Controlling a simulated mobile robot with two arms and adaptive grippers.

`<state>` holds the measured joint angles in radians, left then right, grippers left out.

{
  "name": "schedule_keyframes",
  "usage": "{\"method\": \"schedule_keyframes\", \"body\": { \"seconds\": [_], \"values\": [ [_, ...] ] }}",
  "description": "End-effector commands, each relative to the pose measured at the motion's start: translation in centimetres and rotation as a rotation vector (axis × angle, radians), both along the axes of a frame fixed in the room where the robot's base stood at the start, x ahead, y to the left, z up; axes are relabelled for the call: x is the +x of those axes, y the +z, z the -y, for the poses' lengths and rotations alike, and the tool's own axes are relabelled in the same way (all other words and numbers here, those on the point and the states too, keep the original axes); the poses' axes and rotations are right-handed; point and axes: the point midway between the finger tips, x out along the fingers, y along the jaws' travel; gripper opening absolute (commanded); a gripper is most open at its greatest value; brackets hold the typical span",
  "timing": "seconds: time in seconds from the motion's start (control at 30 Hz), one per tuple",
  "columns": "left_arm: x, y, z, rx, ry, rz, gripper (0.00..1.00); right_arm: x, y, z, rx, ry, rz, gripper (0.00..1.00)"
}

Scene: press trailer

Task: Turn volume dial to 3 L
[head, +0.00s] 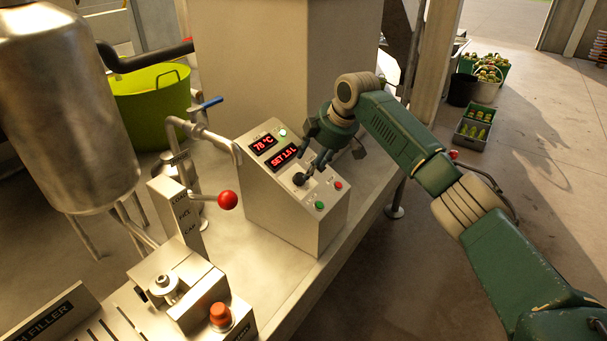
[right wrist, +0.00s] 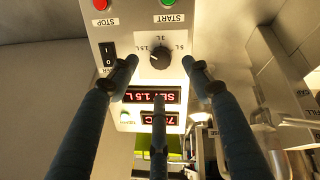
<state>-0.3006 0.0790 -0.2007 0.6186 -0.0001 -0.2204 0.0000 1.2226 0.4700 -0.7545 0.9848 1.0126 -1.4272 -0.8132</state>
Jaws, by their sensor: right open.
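The volume dial (head: 299,179) is a black knob on the sloped top of the metal control box (head: 270,215). In the right wrist view the dial (right wrist: 160,57) has 1.5 L, 3 L and 5 L marks around it. The red display (right wrist: 152,96) reads SET 1.5 L, upside down there. My right gripper (head: 318,167) is open just above the dial. In the right wrist view its fingertips (right wrist: 160,66) stand apart on either side of the dial, with a third finger over the display. I cannot tell whether any finger touches the dial. My left gripper is not in view.
Close to the dial are the green start button (head: 320,205), the red stop button (head: 338,185) and a black rocker switch (right wrist: 108,54). A red-knobbed lever (head: 228,200) and a blue-handled valve (head: 206,104) stand left of the box.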

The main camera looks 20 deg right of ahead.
Motion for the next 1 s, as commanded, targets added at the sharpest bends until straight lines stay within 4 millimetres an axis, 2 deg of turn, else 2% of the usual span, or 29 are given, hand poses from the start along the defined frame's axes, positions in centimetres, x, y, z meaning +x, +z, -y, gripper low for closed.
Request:
{"method": "schedule_keyframes", "body": {
  "seconds": [0.2, 0.33, 0.5, 0.83, 1.0],
  "values": [
    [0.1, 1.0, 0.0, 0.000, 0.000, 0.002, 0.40, 1.7, -3.9, -1.0, 0.001, -0.001, -0.005, 0.49],
    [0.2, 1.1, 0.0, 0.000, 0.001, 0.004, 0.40, 2.4, -5.4, -1.3, 0.001, -0.001, -0.003, 0.49],
    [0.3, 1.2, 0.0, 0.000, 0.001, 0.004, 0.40, 2.9, -6.5, -1.5, 0.001, -0.001, -0.001, 0.49],
    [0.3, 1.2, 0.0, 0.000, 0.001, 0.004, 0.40, 3.0, -6.7, -1.6, 0.000, 0.000, 0.000, 0.49],
    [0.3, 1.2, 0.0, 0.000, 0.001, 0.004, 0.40, 3.0, -6.7, -1.6, -0.001, 0.000, 0.000, 0.15]
  ]
}}
